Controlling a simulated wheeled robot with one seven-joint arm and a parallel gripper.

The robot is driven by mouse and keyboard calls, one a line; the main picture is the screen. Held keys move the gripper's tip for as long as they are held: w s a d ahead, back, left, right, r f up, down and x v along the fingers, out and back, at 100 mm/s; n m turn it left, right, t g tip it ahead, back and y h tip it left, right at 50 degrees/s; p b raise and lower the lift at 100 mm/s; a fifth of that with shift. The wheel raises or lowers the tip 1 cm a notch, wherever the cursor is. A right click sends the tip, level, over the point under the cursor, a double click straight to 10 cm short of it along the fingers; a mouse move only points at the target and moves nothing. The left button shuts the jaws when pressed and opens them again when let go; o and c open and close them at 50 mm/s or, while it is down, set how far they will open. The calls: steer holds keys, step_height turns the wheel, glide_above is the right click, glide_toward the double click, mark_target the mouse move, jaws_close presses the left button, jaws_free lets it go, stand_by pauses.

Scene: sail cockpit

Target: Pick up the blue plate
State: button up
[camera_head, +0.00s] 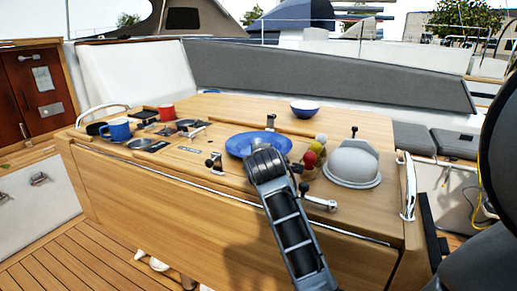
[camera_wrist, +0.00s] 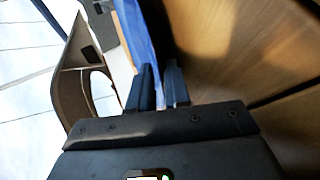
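The blue plate (camera_head: 262,141) is over the right half of the wooden cockpit table in the head view. I cannot tell whether it touches the table. My gripper is at the plate's near edge; its fingertips are hidden behind my wrist in the head view. In the wrist view my gripper (camera_wrist: 160,82) has its two dark fingers close together. The plate (camera_wrist: 142,35) shows nearly edge-on as a blue strip, with its rim running into the narrow gap between the fingers. The fingers look shut on this rim.
Red, yellow and pale round-topped items (camera_head: 311,156) and a grey dome (camera_head: 354,164) stand just right of my gripper. A blue-and-white bowl (camera_head: 305,108) is farther back. A blue mug (camera_head: 117,130) and red mug (camera_head: 166,112) are left. The table's back middle is clear.

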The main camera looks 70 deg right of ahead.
jaws_close()
steer(key=shift+r, duration=0.1)
stand_by(0.4)
